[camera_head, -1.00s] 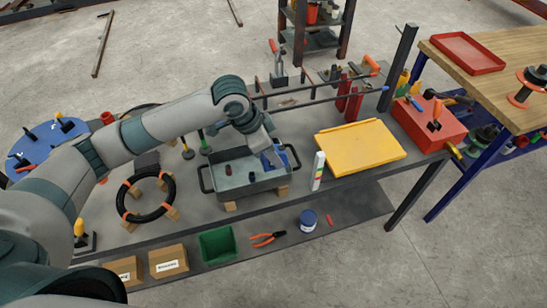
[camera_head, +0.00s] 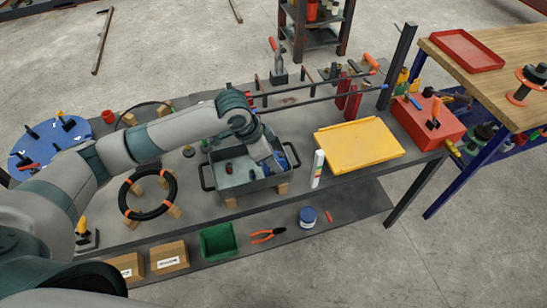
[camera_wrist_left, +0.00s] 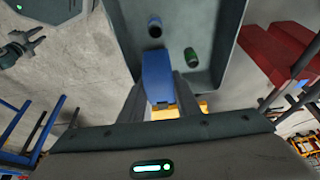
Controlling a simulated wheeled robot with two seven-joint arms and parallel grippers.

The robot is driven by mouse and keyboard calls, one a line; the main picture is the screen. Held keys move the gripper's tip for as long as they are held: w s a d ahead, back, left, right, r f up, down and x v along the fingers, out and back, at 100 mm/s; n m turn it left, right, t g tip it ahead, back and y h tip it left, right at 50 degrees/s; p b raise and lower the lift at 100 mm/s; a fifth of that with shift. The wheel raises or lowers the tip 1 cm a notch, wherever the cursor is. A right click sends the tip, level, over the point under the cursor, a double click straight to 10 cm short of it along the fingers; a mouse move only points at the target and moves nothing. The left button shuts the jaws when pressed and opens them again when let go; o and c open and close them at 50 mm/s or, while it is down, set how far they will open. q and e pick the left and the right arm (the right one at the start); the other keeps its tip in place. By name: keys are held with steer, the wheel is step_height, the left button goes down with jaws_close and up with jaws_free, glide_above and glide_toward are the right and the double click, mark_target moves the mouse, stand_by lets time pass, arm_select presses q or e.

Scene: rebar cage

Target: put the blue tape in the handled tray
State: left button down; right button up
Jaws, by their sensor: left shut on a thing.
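The handled tray (camera_head: 268,183) is a grey open box with a loop handle at each end, standing on blocks on the workbench. My left gripper (camera_head: 276,163) is over its right half, with the fingertips low at the tray. It is shut on the blue tape (camera_head: 290,154), which shows beside the fingers near the tray's right end. In the left wrist view the blue tape (camera_wrist_left: 157,72) is between the fingers, in front of the tray (camera_wrist_left: 222,35). I cannot tell whether the tape touches the tray floor. My right gripper is not in view.
Small cylinders (camera_head: 228,168) lie in the tray's left and middle part. A white marker-like tube (camera_head: 317,169) stands close to the tray's right, beside a yellow panel (camera_head: 358,147). A black ring (camera_head: 148,195) is to the left. Clamp bars (camera_head: 315,98) run behind.

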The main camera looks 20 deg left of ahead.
arm_select(q)
steer(key=c, duration=1.6)
jaws_free()
steer(key=shift+r, duration=0.1)
steer(key=shift+r, duration=0.6)
steer(key=b+v, duration=0.2)
steer(key=v, duration=0.9)
steer(key=shift+s+a+r+b, duration=0.2)
steer(key=shift+r+b, duration=0.1)
steer(key=shift+r, duration=0.05)
